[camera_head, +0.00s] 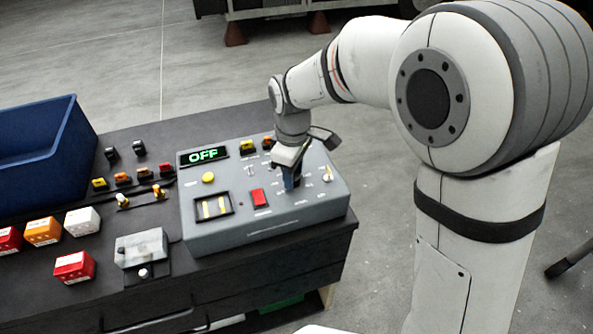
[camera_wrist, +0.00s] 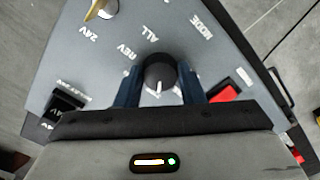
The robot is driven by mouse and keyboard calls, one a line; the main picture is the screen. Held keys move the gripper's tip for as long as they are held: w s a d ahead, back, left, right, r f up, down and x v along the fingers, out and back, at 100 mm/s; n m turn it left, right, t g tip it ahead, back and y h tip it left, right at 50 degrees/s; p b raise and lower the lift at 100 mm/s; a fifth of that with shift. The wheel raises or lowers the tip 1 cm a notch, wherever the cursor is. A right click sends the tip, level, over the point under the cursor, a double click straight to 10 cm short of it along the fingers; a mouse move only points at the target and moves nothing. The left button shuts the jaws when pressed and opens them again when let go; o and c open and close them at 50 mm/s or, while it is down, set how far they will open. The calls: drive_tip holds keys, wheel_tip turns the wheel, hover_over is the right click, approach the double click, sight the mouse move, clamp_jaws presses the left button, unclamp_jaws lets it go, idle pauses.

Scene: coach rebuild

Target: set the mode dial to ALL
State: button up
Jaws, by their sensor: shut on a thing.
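The mode dial (camera_wrist: 160,68) is a round black knob on the grey control box (camera_head: 262,222). My gripper (camera_wrist: 160,84) is shut on the mode dial, with one dark blue finger on each side of it. A short white mark shows on the dial's side toward my gripper body, away from the ALL label (camera_wrist: 150,33). The REV label (camera_wrist: 128,50) is left of the dial, and MODE is at upper right. In the head view my gripper (camera_head: 290,181) points down at the box and hides the dial. The display (camera_head: 204,155) reads OFF in green.
A gold-tipped knob (camera_head: 327,175) stands right of my gripper, near the 24V label. A red button (camera_head: 259,197) and a yellow button (camera_head: 208,177) are on the box's left. Switches, colored blocks and a blue bin (camera_head: 45,160) occupy the bench further left.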

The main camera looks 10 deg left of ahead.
drive_tip(key=m, duration=0.3)
drive_tip(key=shift+w+a+r+m, duration=0.15)
drive_tip(key=shift+w+r+m, duration=0.05)
drive_tip(key=shift+m, duration=0.2)
drive_tip(key=m, duration=0.4)
drive_tip(key=shift+m, duration=0.3)
drive_tip(key=m, duration=1.2)
drive_tip(key=shift+m, duration=0.3)
drive_tip(key=m, duration=0.3)
drive_tip(key=shift+m, duration=0.3)
drive_tip(key=m, duration=0.4)
drive_tip(key=shift+m, duration=1.8)
